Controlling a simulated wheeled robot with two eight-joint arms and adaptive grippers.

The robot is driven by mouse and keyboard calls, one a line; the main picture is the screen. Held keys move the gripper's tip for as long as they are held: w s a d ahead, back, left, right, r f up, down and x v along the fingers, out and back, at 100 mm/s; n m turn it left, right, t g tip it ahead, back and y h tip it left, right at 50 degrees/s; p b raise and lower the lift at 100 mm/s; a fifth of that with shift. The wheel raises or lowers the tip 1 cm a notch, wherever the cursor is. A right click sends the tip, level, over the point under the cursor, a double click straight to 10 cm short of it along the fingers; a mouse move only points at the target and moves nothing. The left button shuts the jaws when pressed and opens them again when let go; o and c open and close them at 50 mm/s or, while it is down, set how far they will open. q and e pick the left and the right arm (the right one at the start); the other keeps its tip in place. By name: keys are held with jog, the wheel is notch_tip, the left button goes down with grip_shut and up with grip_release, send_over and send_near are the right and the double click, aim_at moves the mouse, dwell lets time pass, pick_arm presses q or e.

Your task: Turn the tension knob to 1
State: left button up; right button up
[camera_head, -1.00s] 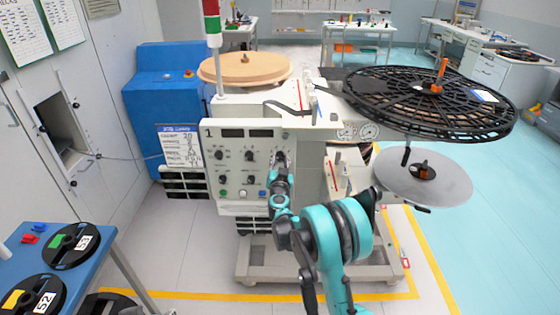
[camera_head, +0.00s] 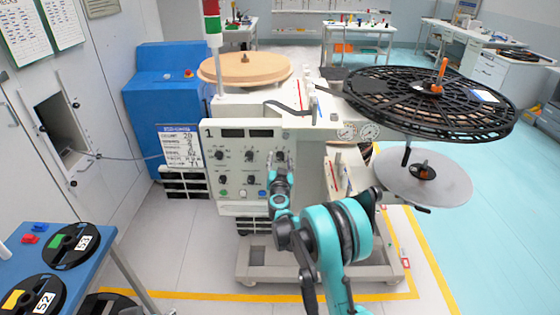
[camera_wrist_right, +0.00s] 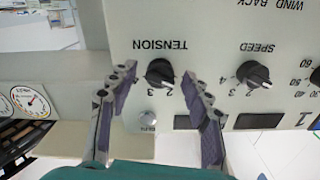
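The tension knob (camera_wrist_right: 159,72) is a small black dial on the pale control panel (camera_wrist_right: 220,25), under the upside-down word TENSION in the right wrist view. Small numerals show by its lower edge; I cannot tell which one it points to. My right gripper (camera_wrist_right: 157,76) is open, one fingertip on each side of the knob, with a small gap on both sides. In the head view my right gripper (camera_head: 280,163) is at the right part of the panel (camera_head: 236,201) and hides the knob. My left gripper is not in view.
The speed knob (camera_wrist_right: 252,75) sits beside the tension knob on the same panel. A large black reel (camera_head: 430,100) overhangs at the right. A blue table with reels (camera_head: 40,268) stands at the lower left.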

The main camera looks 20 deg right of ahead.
jog(key=v, duration=1.2)
